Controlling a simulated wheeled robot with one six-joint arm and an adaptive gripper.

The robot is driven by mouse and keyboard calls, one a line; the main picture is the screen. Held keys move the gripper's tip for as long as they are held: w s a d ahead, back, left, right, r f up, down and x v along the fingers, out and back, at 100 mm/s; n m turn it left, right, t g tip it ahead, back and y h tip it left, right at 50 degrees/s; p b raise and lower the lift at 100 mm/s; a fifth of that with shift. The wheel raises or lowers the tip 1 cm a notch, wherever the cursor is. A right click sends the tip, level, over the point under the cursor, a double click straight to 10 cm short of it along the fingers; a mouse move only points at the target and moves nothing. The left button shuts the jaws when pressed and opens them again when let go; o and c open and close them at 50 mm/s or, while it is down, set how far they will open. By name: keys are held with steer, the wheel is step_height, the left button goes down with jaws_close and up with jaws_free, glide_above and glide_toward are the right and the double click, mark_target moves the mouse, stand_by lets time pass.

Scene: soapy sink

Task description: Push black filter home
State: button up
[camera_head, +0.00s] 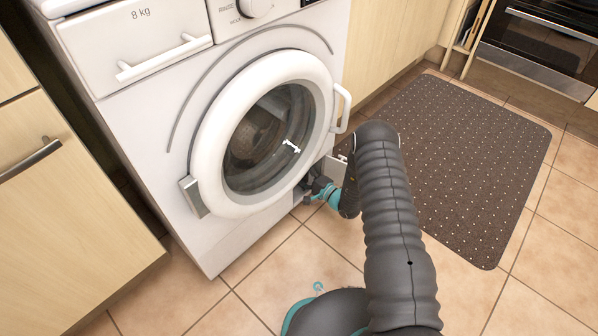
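A white washing machine (245,249) stands at the left, its round door (210,127) closed. At its lower right front corner, a small white flap (335,168) is swung open. My gripper (309,188) is at that corner, close in front of the opening beside the flap. The black filter cannot be told apart from the dark gripper parts there. Whether the fingers are open or shut, or touch the filter, is too small and too covered to see.
The door handle (342,108) juts out just above my gripper. A dark dotted mat (470,150) lies on the tiled floor (262,300) to the right. Wooden cabinets (60,215) stand at the left, and an oven (540,45) at the far right.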

steer(key=v, duration=1.1)
